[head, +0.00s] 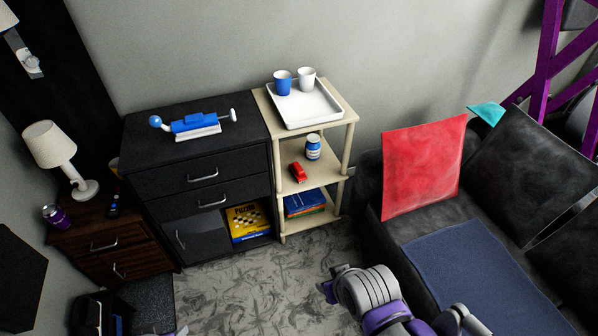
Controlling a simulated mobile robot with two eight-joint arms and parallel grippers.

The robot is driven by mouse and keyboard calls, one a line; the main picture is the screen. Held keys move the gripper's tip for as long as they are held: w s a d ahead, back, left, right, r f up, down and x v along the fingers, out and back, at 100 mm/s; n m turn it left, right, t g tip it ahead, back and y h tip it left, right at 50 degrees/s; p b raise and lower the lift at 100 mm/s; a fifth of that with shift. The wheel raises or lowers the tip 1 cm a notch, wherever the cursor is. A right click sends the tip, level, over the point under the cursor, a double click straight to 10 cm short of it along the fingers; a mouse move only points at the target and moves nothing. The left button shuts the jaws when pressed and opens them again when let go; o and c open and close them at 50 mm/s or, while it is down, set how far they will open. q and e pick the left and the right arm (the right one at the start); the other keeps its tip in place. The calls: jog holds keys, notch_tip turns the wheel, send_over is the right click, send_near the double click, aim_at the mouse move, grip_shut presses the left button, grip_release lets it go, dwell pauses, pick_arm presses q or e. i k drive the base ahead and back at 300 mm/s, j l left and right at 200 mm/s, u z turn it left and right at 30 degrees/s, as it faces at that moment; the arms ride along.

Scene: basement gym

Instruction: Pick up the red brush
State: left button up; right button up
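A small red object (298,172) lies on the middle shelf of the light wooden rack (265,106). It is the only small red item that I see and may be the red brush, but its shape is too small to be sure. Nothing touches it from above, and it is left of a blue jar with a white lid (313,147). A grey and purple part of my own arm shows at the bottom right, well below and right of the rack. I cannot make out the fingers of either gripper in the head view.
The rack's top holds a white tray (325,119) with two cups; books (305,203) lie below. A black cabinet (195,158) stands close on the left, a dark sofa (395,237) with a red cushion (424,165) on the right. Grey patterned floor (250,280) is open in front.

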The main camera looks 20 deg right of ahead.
aim_at(299, 174)
jog(key=z, duration=3.6)
jog(key=u, duration=2.8)
jog(key=i+u, duration=0.1)
jog(key=i+l+z, duration=0.15)
jog(key=i, duration=0.6)
jog(key=i+l+z, duration=0.15)
jog(key=i, duration=0.55)
